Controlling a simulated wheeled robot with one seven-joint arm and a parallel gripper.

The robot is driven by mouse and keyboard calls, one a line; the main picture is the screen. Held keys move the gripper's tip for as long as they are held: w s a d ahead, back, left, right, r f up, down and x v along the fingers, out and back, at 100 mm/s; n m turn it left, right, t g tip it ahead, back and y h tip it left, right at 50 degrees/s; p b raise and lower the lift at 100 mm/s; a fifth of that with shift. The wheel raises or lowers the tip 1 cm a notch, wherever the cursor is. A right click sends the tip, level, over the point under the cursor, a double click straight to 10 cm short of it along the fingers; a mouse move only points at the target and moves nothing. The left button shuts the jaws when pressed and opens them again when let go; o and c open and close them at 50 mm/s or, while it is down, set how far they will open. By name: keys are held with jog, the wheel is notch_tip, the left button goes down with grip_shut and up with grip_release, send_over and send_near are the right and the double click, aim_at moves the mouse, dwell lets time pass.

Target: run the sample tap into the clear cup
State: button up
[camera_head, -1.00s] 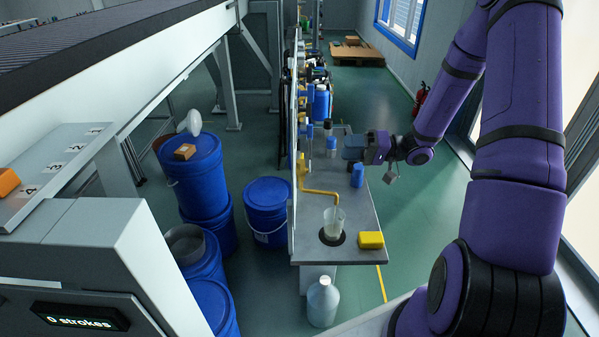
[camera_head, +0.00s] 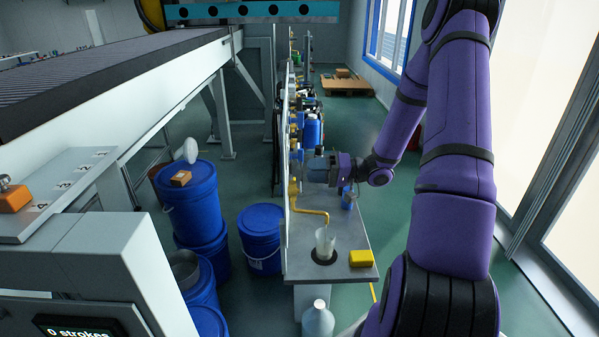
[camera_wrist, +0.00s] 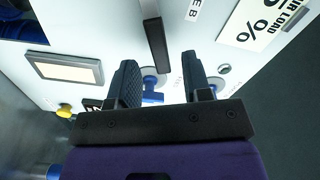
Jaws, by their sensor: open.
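A clear cup (camera_head: 325,243) stands on a dark round spot near the front of the grey bench (camera_head: 300,268), under the end of a bent yellow spout (camera_head: 312,212) coming from the panel. Whether liquid is in it is hard to tell. My gripper (camera_head: 308,170) is open beside the panel, above and behind the spout. In the wrist view, its fingers (camera_wrist: 160,72) point at the white panel face (camera_wrist: 110,28). A blue handle on a round grey fitting (camera_wrist: 152,88) shows between them, apart from both fingers as far as I can see. Its link to the spout is hidden.
A yellow block (camera_head: 361,258) lies right of the cup, and a blue-topped container (camera_head: 349,198) stands farther back on the bench. A white jug (camera_head: 318,320) is on the floor in front. Blue drums (camera_head: 262,240) stand left. A dark bar (camera_wrist: 154,35) juts near the fingers.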

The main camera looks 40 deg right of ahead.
aim_at(301, 171)
jog(key=shift+x, duration=1.95)
jog(key=shift+f, duration=0.1)
grip_shut()
